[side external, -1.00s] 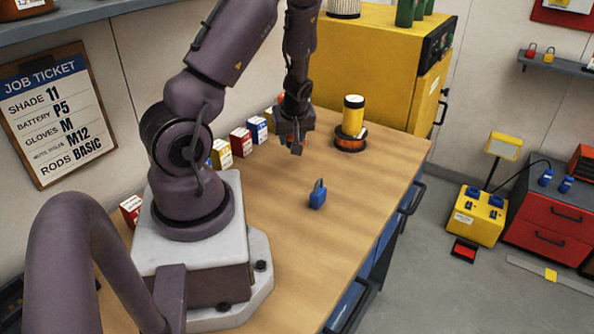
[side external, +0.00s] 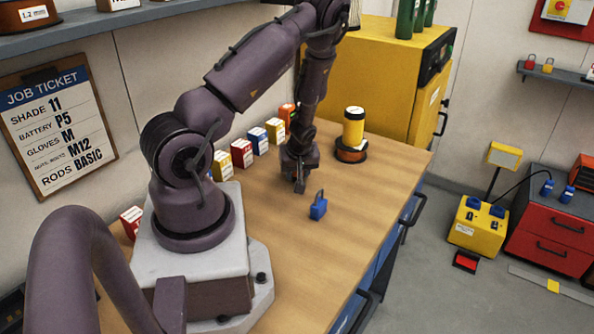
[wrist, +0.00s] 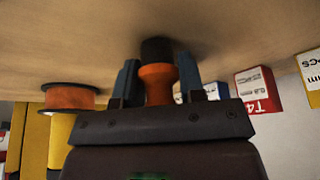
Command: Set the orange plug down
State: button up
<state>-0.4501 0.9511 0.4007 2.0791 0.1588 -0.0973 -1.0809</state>
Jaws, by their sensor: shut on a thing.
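My gripper (side external: 300,184) points down, low over the middle of the workbench (side external: 285,245), just behind and left of a blue padlock (side external: 318,210). In the wrist view the orange plug (wrist: 157,88) is between the two fingers of my gripper (wrist: 160,76), which are shut on it. Its black end (wrist: 157,50) faces the wooden bench top and is very close to it. I cannot tell whether it touches. In the side view the plug is hidden by my gripper.
Several coloured boxes (side external: 242,152) stand in a row along the wall side. An orange spool (side external: 351,153) with a yellow can (side external: 353,127) stands at the back right, before a yellow cabinet (side external: 370,70). The bench front is clear.

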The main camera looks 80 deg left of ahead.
jog(key=shift+f, duration=0.15)
jog(key=o, duration=0.9)
jog(key=w+d+r+m+t+h, duration=0.1)
jog(key=w+d+r+m+t, duration=0.2)
jog(key=d+r, duration=0.75)
jog(key=w+d+r+m+h, duration=0.2)
jog(key=d+r+m, duration=0.35)
jog(key=r, duration=0.75)
jog(key=s+d+r+m+t, duration=0.1)
jog(key=s+d+r+m, duration=0.3)
jog(key=d, duration=0.3)
jog(key=s+d+r+m+t+h, duration=0.1)
jog(key=s+d+r+m, duration=0.3)
jog(key=d+r, duration=0.3)
jog(key=shift+d+m+t, duration=0.3)
jog(key=shift+m, duration=0.45)
